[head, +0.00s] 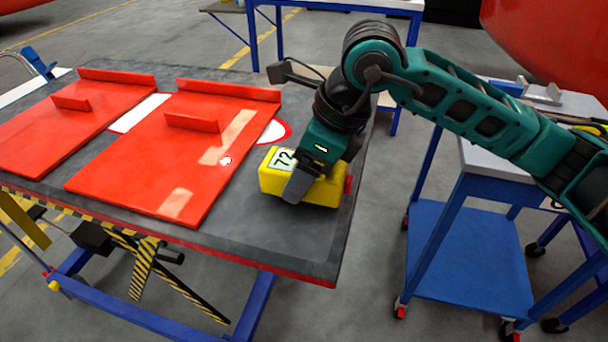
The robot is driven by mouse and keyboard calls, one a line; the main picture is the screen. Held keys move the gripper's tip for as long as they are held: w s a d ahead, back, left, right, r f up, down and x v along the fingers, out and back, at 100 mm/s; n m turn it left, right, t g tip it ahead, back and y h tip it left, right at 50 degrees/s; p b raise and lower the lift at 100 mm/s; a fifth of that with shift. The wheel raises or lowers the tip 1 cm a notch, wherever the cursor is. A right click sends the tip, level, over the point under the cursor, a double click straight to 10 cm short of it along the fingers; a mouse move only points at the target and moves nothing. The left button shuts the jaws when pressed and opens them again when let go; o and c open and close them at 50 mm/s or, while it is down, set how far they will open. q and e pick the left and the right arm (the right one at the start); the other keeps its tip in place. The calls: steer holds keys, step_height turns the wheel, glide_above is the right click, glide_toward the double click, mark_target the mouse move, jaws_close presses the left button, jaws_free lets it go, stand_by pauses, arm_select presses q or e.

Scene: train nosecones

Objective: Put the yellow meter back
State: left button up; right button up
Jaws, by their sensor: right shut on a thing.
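The yellow meter (316,194) is a small yellow box with a white label reading 72 and a red part at its right end. It is at the right end of the dark lift table (258,229), low over or on its surface; I cannot tell if it touches. My right gripper (302,184) comes down from above and is shut on the meter, hiding part of its top and front. My left gripper is not in view.
Two red panels (215,140) (70,115) with raised strips lie on the lift table, left of the meter. A blue cart (468,246) with a grey top stands at the right, under my right arm. A blue-legged table (345,3) stands behind. Large red bodies show at the top corners.

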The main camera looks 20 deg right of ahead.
steer(key=shift+f, duration=0.6)
steer(key=shift+f, duration=0.2)
steer(key=o, duration=1.3)
steer(key=shift+o, duration=0.2)
steer(key=shift+r, duration=0.1)
steer(key=shift+r, duration=0.2)
steer(key=v, duration=1.1)
steer(key=shift+s+d+r+p, duration=0.2)
steer(key=shift+r+p, duration=0.1)
steer(key=shift+p, duration=0.05)
